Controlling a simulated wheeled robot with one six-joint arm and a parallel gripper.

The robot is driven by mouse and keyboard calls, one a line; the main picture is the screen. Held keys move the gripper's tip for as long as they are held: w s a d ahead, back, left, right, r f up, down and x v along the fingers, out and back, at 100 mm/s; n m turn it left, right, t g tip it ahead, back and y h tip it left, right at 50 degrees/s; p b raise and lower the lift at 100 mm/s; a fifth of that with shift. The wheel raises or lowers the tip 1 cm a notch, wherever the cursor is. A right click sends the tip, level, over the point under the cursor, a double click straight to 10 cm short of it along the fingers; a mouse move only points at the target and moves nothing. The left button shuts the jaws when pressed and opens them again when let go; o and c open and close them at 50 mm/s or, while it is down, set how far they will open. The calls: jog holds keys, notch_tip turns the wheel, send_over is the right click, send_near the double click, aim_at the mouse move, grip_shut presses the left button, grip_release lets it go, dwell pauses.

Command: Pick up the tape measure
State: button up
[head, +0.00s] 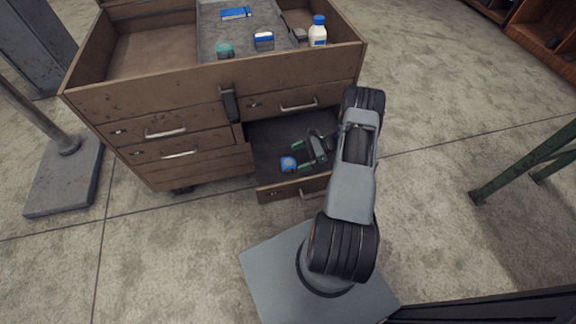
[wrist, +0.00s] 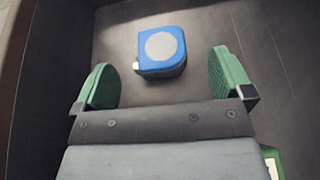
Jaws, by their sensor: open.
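The tape measure (wrist: 160,50) is blue with a round pale grey face. It lies on the floor of an open drawer, and it also shows in the head view (head: 288,164). My gripper (wrist: 162,75) is open and empty, with green pads on its two fingers. In the wrist view the tape measure lies just beyond the fingertips, between their lines, touching neither. In the head view my gripper (head: 301,157) is inside the open drawer (head: 283,188), beside the tape measure on its right.
The drawer belongs to a brown wooden cabinet (head: 168,107). Its top tray holds a white bottle with a blue cap (head: 318,36), a blue book (head: 236,13), a blue and white box (head: 264,41) and a teal item (head: 225,50). A green metal frame (head: 520,163) stands at the right.

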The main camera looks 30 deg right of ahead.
aim_at(288, 162)
jog(key=shift+b+x, duration=0.65)
jog(key=shift+x, duration=2.15)
jog(key=shift+d+f, duration=0.1)
jog(key=shift+f, duration=0.05)
jog(key=c, duration=1.1)
jog(key=shift+c, duration=0.2)
